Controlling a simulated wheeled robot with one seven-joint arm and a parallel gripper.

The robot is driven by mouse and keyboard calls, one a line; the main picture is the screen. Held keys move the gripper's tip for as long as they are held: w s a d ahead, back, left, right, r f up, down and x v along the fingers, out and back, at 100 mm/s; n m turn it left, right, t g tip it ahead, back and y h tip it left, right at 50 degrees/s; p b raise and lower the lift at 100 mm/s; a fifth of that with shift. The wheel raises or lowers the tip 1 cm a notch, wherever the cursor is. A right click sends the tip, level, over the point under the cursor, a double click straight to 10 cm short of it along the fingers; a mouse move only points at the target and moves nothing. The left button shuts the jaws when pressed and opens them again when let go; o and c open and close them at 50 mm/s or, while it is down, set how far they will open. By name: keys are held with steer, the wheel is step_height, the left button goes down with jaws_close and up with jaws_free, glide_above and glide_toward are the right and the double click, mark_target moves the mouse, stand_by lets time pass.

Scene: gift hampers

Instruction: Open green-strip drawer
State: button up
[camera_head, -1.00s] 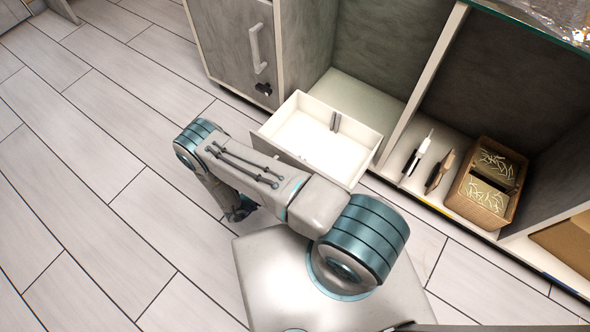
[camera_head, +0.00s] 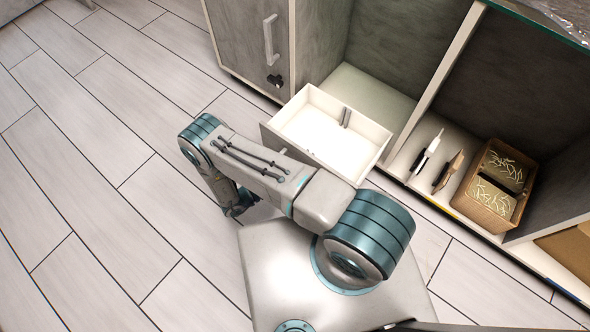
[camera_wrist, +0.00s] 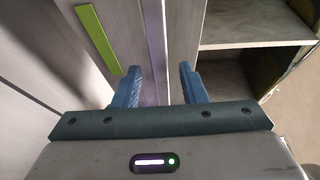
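In the wrist view a bright green strip (camera_wrist: 103,38) lies on a grey panel at the upper left. My gripper (camera_wrist: 160,70) has its two blue fingers apart, with no object visible between them; the strip is to the left of and beyond the left finger. In the head view a white-walled drawer (camera_head: 375,147) stands pulled out from the cabinet, with a small grey item (camera_head: 345,117) inside. Its front face is mostly hidden behind my arm, so I cannot tell whether it carries the green strip. My gripper is low beside my arm there, partly hidden.
A closed cabinet door with a pale handle (camera_head: 270,40) stands left of the drawer. Open shelf bays to the right hold a wicker basket (camera_head: 463,203) and a white-and-black tool (camera_head: 427,150). The tiled floor (camera_head: 90,180) at left is clear.

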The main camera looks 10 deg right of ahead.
steer(key=v, duration=1)
steer(key=shift+a+p, duration=0.4)
